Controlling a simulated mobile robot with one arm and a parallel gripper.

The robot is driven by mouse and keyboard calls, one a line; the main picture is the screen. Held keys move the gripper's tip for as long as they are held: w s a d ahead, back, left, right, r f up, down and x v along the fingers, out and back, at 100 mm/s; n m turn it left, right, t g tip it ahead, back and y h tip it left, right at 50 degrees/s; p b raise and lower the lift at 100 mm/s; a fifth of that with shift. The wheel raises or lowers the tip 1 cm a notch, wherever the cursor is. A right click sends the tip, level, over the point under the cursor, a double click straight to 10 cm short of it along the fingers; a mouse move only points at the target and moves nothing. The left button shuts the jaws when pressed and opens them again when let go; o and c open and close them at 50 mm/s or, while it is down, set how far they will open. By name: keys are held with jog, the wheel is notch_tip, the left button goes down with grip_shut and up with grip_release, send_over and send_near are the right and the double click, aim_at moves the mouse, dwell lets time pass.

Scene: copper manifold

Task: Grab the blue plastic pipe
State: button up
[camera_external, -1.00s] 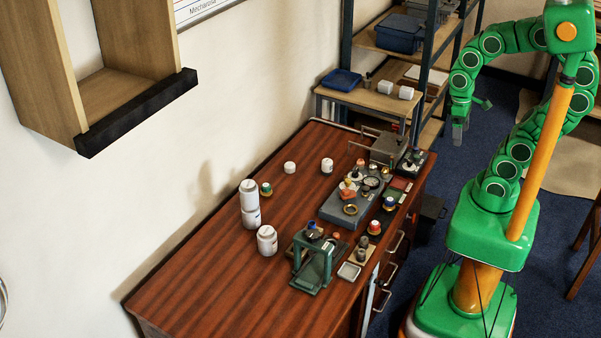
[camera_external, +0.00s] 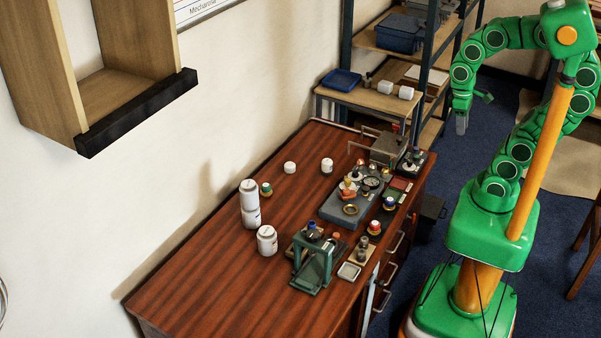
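I cannot make out a blue plastic pipe for certain. A small blue part (camera_external: 311,227) sits on top of the green stand (camera_external: 313,268) on the wooden desk. A small blue-topped piece (camera_external: 389,202) is near the desk's right edge. My gripper (camera_external: 461,124) hangs in the air to the right of the desk, apart from all these things. It is small in the view, and I cannot tell whether its fingers are open or shut. I see nothing held in it.
White jars (camera_external: 250,203) stand on the desk (camera_external: 215,290), two of them stacked. A grey plate (camera_external: 345,209) carries copper-coloured and other small parts. A dark metal box (camera_external: 388,151) is at the back. Shelves (camera_external: 366,98) hold blue bins behind. The desk's front left is clear.

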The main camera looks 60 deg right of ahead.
jog(key=w+a+r+t+y, duration=0.2)
jog(key=w+a+r+t, duration=0.25)
jog(key=w+a, duration=0.7)
jog(key=w+a+r+t+y, duration=0.3)
jog(key=w+a+r+t, duration=0.15)
jog(key=w+a, duration=0.75)
jog(key=w+a+r+t+y, duration=0.2)
jog(key=w+a+r+t, duration=0.25)
jog(key=w+a, duration=0.7)
jog(key=s+f+m+h, duration=0.4)
jog(key=s+f+h, duration=0.1)
jog(key=f+h, duration=0.65)
send_near(310, 223)
jog(key=shift+w+d+f+m+t+h, duration=0.15)
jog(key=shift+w+f+t+h, duration=0.15)
jog(key=shift+f, duration=0.2)
jog(key=shift+w+d+f+m+t+h, duration=0.15)
jog(key=shift+w+f, duration=0.15)
jog(key=shift+f, duration=0.2)
jog(key=shift+w+d+f, duration=0.1)
jog(key=shift+w+d, duration=0.05)
jog(key=shift+w, duration=0.55)
jog(key=shift+w+d+f, duration=0.15)
jog(key=shift+w+d, duration=0.05)
jog(key=shift+w, duration=0.55)
jog(key=shift+x, duration=1.15)
